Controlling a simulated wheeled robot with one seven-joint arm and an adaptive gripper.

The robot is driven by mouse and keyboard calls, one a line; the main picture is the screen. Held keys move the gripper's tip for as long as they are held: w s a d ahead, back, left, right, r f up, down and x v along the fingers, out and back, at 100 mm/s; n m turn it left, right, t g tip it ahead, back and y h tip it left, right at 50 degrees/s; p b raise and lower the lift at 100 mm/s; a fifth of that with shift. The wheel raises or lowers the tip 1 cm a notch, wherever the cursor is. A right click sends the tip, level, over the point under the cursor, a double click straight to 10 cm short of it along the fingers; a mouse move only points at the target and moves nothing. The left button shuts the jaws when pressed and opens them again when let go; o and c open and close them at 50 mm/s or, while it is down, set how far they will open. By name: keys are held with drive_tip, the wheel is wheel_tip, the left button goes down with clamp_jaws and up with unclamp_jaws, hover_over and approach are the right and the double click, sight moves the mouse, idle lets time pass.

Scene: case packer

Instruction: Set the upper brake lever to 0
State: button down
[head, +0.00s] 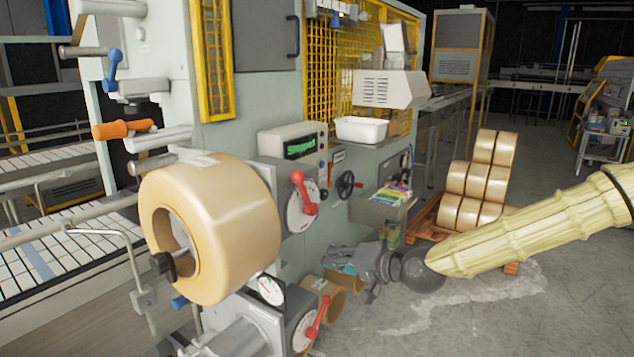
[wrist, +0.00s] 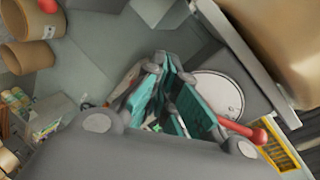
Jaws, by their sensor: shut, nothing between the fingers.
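The upper brake lever (head: 301,190) is red with a round knob. It points up on a round white dial (head: 298,213) on the grey machine front. In the wrist view, a red lever (wrist: 240,129) and white dial (wrist: 213,88) appear beyond my fingers, partly hidden by them; the dial's marks are unreadable. The lower brake lever (head: 318,318), also red, slants up to the right on its own dial (head: 302,332). My gripper (head: 340,268), with teal finger pads (wrist: 165,95), is shut and empty. In the head view it appears below and right of the upper dial, apart from the lever.
A large tape roll (head: 235,220) juts out left of the upper dial. Cardboard cores (head: 322,298) are below my gripper. A black handwheel (head: 346,185) and a tray of colourful items (head: 388,194) are to the right. Stacked rolls (head: 480,180) stand on a pallet behind.

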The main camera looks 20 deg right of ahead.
sight(304, 192)
drive_tip(key=d+r+t+y+p, duration=0.1)
drive_tip(key=d+r+t, duration=0.15)
drive_tip(key=r, duration=0.75)
drive_tip(key=d+r+t+y, duration=0.1)
drive_tip(key=d+r, duration=0.2)
drive_tip(key=r, duration=0.6)
drive_tip(key=shift+p+x, duration=2.05)
drive_tip(key=shift+x, duration=3.3)
drive_tip(key=shift+m, duration=0.3)
drive_tip(key=s+a+p, duration=0.1)
drive_tip(key=s+a+f+p, duration=0.1)
drive_tip(key=shift+s+a+f, duration=0.2)
drive_tip(key=shift+s+f, duration=0.1)
drive_tip(key=shift+s, duration=0.1)
